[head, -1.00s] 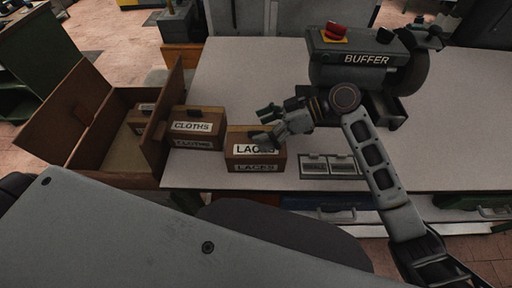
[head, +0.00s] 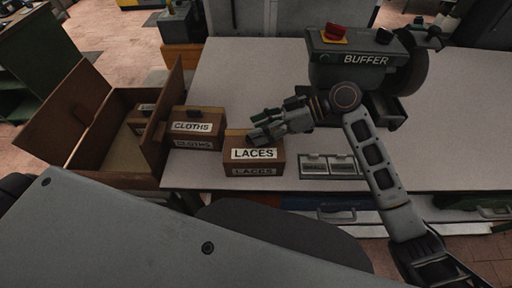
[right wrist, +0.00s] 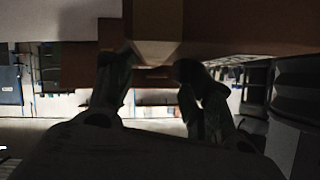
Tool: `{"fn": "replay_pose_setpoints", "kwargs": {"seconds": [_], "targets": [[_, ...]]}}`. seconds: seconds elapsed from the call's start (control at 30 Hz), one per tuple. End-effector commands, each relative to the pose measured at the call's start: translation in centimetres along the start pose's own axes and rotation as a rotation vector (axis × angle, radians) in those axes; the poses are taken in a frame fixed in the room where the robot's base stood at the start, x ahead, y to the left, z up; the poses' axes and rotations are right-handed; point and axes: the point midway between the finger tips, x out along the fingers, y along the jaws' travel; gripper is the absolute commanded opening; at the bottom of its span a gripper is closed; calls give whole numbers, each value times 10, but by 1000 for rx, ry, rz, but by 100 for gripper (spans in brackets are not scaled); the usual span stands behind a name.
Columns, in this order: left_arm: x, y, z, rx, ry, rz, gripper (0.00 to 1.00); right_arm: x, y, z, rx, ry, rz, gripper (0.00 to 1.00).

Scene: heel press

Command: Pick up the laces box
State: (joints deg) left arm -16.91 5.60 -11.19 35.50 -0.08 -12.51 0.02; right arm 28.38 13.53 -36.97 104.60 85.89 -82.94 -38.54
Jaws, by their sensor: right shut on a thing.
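The laces box (head: 236,167) is a brown wooden box with a white "LACES" label, at the front edge of the pale bench, right of the cloths box. My right gripper (head: 256,136) is at its top, shut on it; the exact grip is hard to make out. In the right wrist view my dark fingers (right wrist: 151,76) stand either side of a brown part of the box, which fills the top centre. Whether the box still touches the bench is unclear. My left gripper is not in view.
The cloths box (head: 196,141) stands close on the left. Beyond it is an open wooden crate (head: 110,180) with a raised flap. A buffer machine (head: 350,72) stands behind on the right, and a small metal two-part plate (head: 329,165) lies right of the laces box. The bench (head: 240,75) behind is clear.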

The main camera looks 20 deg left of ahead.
Motion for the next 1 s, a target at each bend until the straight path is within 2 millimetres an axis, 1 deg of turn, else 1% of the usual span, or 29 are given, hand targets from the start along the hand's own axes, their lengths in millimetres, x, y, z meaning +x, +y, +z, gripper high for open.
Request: {"fn": "replay_pose_setpoints", "kwargs": {"seconds": [0.03, 0.23, 0.37, 0.57, 0.8, 1.0], "targets": [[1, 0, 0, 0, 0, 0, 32, 4, 0, 8, 10, -14, -7, 0], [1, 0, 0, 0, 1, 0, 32, 4, -1, 9, 13, -18, -9, 0], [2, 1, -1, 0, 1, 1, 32, 2, -2, 5, 13, -18, -9, 0], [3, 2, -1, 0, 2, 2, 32, -8, -6, -15, 8, -13, -5, 0], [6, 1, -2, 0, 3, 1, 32, -25, -15, -48, 3, -9, -3, 0], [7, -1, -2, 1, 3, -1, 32, -36, -21, -70, 3, -7, -4, 0]]}}
